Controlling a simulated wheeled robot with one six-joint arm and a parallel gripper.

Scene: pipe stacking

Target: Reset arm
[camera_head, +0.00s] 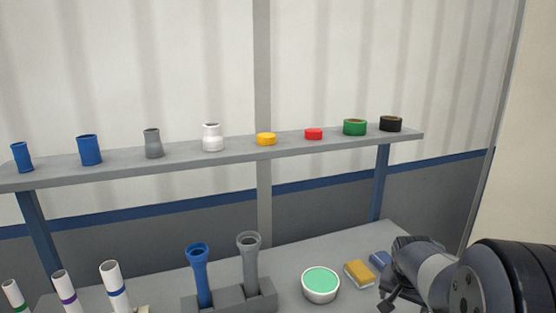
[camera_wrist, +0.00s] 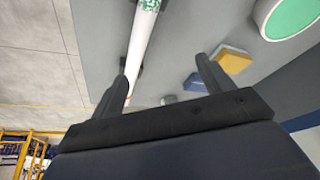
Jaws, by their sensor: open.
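My gripper (camera_wrist: 163,68) is open in the wrist view, its two dark fingers spread apart. A white pipe with a green pattern (camera_wrist: 141,50) shows beyond the fingers, close to the left one; I cannot tell whether they touch. In the head view my gripper (camera_head: 387,299) is at the lower right, partly cut off, over the right end of the grey table. A blue pipe (camera_head: 200,275) and a grey pipe (camera_head: 249,262) stand upright in a grey holder (camera_head: 230,297).
A grey shelf (camera_head: 230,156) behind carries blue, grey and white fittings and yellow, red, green and black caps. Several white banded pipes (camera_head: 115,287) stand at the lower left. A green-topped white bowl (camera_head: 320,285), yellow sponge (camera_head: 359,273) and blue block (camera_head: 380,260) lie near my arm.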

